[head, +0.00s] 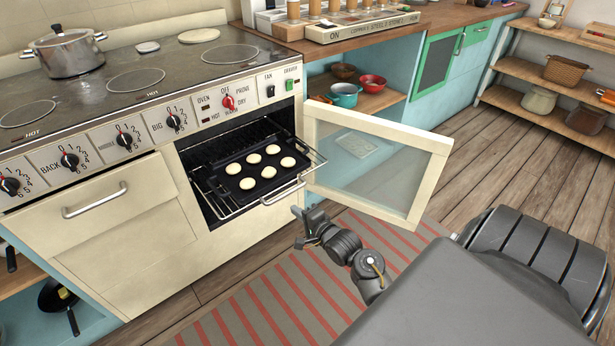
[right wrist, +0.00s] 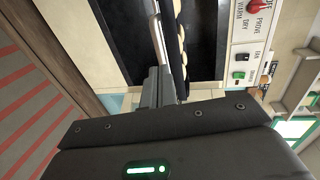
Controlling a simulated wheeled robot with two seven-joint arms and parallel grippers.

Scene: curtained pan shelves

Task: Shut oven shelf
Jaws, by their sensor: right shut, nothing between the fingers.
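The oven shelf (head: 284,193) is a wire rack with a front rail, and it sticks partly out of the open oven. A black baking tray (head: 232,196) with several pale round pieces lies on it. The rail (right wrist: 157,35) and tray edge also show in the right wrist view. The glass oven door (head: 430,175) hangs open to the right. My right gripper (head: 298,215) is just in front of the shelf's right front corner, shut and empty. In the right wrist view its fingers (right wrist: 161,80) reach up to the rail; contact is unclear. My left gripper is not in view.
The open door stands close to the right of my gripper. A steel pot (head: 68,53) stands on the hob. Knobs and the red oven switch (head: 228,102) line the panel above. A striped rug (head: 290,290) covers the floor in front.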

